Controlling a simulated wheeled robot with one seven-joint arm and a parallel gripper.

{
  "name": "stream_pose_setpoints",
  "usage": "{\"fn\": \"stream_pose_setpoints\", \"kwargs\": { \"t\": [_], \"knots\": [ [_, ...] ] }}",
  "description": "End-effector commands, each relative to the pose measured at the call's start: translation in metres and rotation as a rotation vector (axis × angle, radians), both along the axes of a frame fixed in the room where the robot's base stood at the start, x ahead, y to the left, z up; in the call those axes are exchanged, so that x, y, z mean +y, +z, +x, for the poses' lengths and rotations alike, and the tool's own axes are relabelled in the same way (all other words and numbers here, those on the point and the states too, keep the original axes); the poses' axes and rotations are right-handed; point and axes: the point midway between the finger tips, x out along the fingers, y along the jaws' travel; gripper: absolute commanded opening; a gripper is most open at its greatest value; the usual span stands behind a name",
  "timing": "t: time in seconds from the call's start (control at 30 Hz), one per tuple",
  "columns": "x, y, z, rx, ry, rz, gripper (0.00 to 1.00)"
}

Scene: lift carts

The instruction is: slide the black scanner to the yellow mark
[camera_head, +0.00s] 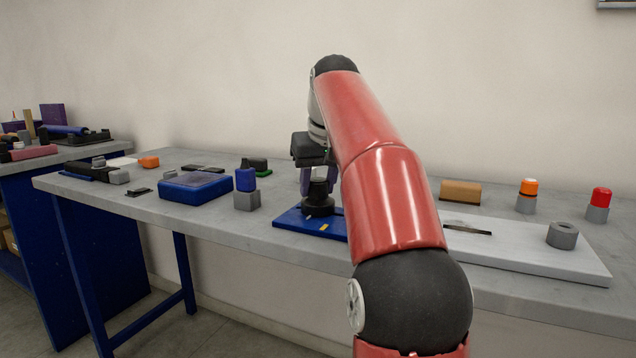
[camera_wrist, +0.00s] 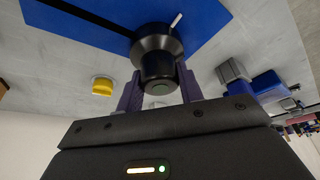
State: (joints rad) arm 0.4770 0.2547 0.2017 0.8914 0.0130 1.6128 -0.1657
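The black scanner (camera_head: 318,201) is a round, stepped piece standing upright on the blue board (camera_head: 292,219). The small yellow mark (camera_head: 323,227) is on that board, at its near side in the head view, a short way from the scanner. My gripper (camera_head: 313,186) comes down from above at the scanner. In the wrist view, its two purple fingers (camera_wrist: 160,86) stand on either side of the scanner's narrower top (camera_wrist: 157,68) and look closed on it. The wide base of the scanner rests on the board. My arm hides the board's right part in the head view.
A grey block with a blue top (camera_head: 246,190) and a blue box (camera_head: 196,188) stand left of the board. A white panel (camera_head: 530,252) with a grey ring (camera_head: 562,236) lies to the right. A yellow button-like piece (camera_wrist: 102,86) shows in the wrist view.

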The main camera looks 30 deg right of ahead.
Motion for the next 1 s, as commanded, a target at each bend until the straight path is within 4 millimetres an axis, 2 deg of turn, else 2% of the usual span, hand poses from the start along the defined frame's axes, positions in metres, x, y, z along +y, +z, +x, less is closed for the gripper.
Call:
{"fn": "stream_pose_setpoints", "kwargs": {
  "t": [0.03, 0.2, 0.37, 0.6, 0.87, 0.9, 1.0],
  "knots": [
    [0.000, 0.000, 0.000, 0.000, 0.000, 0.000, 0.22],
    [0.000, 0.000, 0.000, 0.000, 0.000, 0.001, 0.00],
    [-0.002, 0.000, -0.003, 0.000, -0.001, 0.000, 0.00],
    [-0.024, 0.000, -0.030, 0.000, -0.004, -0.001, 0.00],
    [-0.025, 0.000, -0.032, 0.000, -0.001, 0.001, 0.00],
    [-0.025, 0.000, -0.032, 0.000, -0.001, 0.001, 0.38],
    [-0.025, 0.000, -0.032, -0.001, -0.001, 0.001, 0.51]
  ]
}}
